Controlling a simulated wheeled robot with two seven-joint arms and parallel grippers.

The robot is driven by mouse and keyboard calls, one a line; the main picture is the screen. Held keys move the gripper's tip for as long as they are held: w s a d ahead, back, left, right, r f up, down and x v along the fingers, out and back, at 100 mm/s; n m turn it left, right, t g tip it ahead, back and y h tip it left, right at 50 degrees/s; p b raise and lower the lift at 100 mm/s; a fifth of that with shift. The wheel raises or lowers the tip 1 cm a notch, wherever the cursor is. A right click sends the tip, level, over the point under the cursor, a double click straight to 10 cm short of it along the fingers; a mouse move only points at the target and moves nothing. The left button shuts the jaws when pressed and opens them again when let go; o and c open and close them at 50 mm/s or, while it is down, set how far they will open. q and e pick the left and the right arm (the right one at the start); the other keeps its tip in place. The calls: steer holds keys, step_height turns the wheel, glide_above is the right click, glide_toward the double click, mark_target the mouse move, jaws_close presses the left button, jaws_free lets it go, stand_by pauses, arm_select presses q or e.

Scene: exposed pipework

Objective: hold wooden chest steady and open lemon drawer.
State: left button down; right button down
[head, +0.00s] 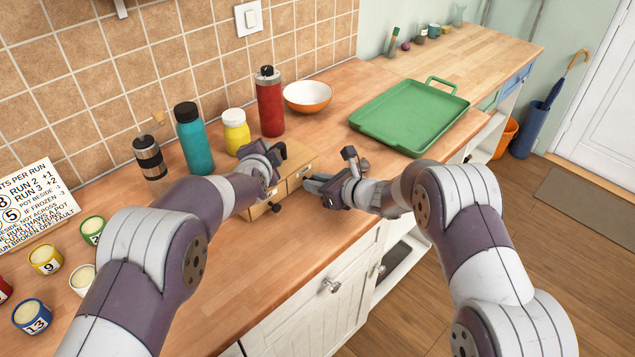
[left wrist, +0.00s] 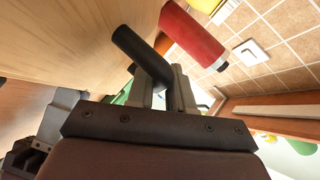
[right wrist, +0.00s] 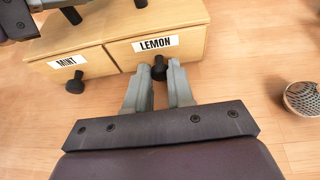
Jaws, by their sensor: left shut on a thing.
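The wooden chest (head: 300,158) stands on the counter, two labelled drawers facing me in the right wrist view. The lemon drawer (right wrist: 190,32) is on the right there, its front flush with the chest; the mint drawer (right wrist: 92,62) is on the left. My right gripper (right wrist: 160,66) is open, its fingertips on either side of the dark lemon knob (right wrist: 160,73); contact is unclear. It also shows in the head view (head: 308,184). My left gripper (left wrist: 162,75) is shut on a black handle (left wrist: 140,48) at the chest; my arm partly hides the chest in the head view.
A red bottle (head: 270,102), yellow jar (head: 236,130) and teal bottle (head: 194,140) stand behind the chest. A bowl (head: 307,97) and green tray (head: 410,115) are to the right. A mesh object (right wrist: 303,98) lies right of the chest. Counter in front is clear.

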steer(key=s+d, duration=0.1)
steer(key=d, duration=0.1)
steer(key=s+d, duration=0.2)
steer(key=shift+s+d, duration=0.2)
steer(key=shift+s, duration=0.1)
steer(key=c, duration=1)
jaws_free()
steer(key=v, duration=1.2)
